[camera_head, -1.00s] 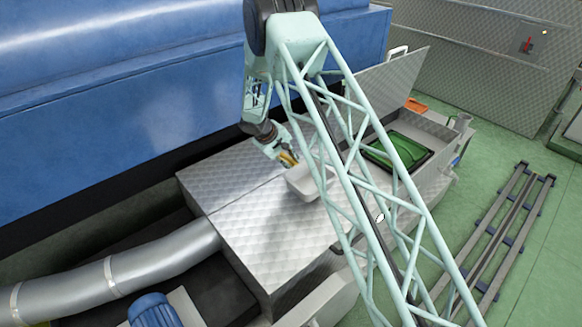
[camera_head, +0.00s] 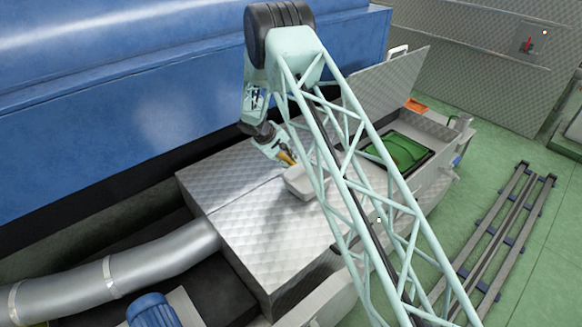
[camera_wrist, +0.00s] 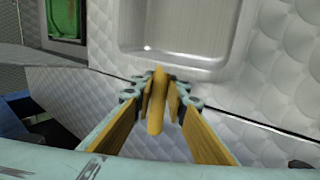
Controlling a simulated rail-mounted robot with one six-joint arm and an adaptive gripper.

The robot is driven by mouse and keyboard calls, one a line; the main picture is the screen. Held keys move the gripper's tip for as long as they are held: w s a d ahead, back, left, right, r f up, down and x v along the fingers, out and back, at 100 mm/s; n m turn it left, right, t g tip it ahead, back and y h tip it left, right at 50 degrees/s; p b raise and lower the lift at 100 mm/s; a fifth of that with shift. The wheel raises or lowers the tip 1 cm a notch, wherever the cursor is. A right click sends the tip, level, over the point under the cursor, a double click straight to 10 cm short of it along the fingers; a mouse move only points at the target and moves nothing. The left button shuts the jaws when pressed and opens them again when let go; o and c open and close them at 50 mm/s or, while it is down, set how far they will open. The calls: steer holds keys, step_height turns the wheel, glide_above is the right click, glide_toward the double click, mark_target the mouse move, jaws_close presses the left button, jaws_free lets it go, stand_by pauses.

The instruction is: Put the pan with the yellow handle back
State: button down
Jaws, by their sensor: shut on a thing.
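The pan (camera_head: 300,186) is a pale metal tray with a yellow handle, above or on the quilted metal top; I cannot tell if it touches. In the wrist view its basin (camera_wrist: 185,38) fills the top middle, and its yellow handle (camera_wrist: 157,100) points toward the camera. My gripper (camera_wrist: 160,88) is shut on the handle, one finger on each side. In the head view my gripper (camera_head: 286,158) is at the pan's upper left end. My lattice arm hides part of the area right of the pan.
The quilted metal cover (camera_head: 250,235) is bare around the pan. An open compartment with a green bed (camera_head: 405,150) lies to the right, beside a raised lid (camera_head: 385,95). An orange item (camera_head: 415,105) is behind it. A blue machine (camera_head: 130,90) stands along the back.

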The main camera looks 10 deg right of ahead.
steer(key=shift+f, duration=0.75)
steer(key=c, duration=2.6)
jaws_free()
steer(key=shift+o, duration=0.2)
steer(key=p+v, duration=0.2)
steer(key=v, duration=1)
steer(key=shift+d, duration=0.1)
